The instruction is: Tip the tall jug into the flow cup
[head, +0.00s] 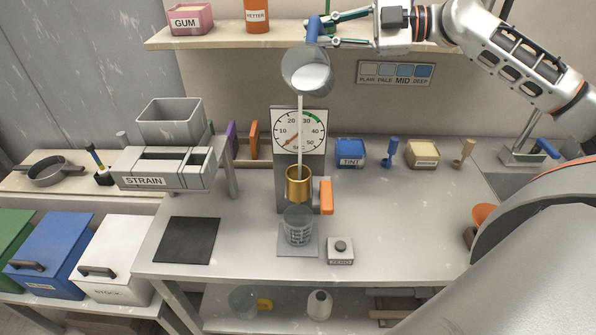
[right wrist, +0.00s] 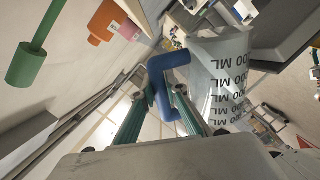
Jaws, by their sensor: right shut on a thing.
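The tall jug (head: 308,72) is clear with a blue handle and holds white liquid. My right gripper (head: 318,32) is shut on its blue handle (right wrist: 168,72), high above the bench. The jug is tilted, and a thin white stream falls from it into the brass flow cup (head: 298,184). In the right wrist view the jug wall (right wrist: 222,75) shows ML markings. The flow cup sits in front of a round dial gauge (head: 299,132). Below the cup stands a clear beaker (head: 298,226) on a small plate. My left gripper is not in view.
An orange lever (head: 326,197) is beside the cup, and a small box with a knob (head: 340,250) is to the beaker's right. The STRAIN stand (head: 165,168) and a dark mat (head: 187,240) are at left. A blue TINT box (head: 350,152) stands behind. A shelf (head: 230,37) runs above.

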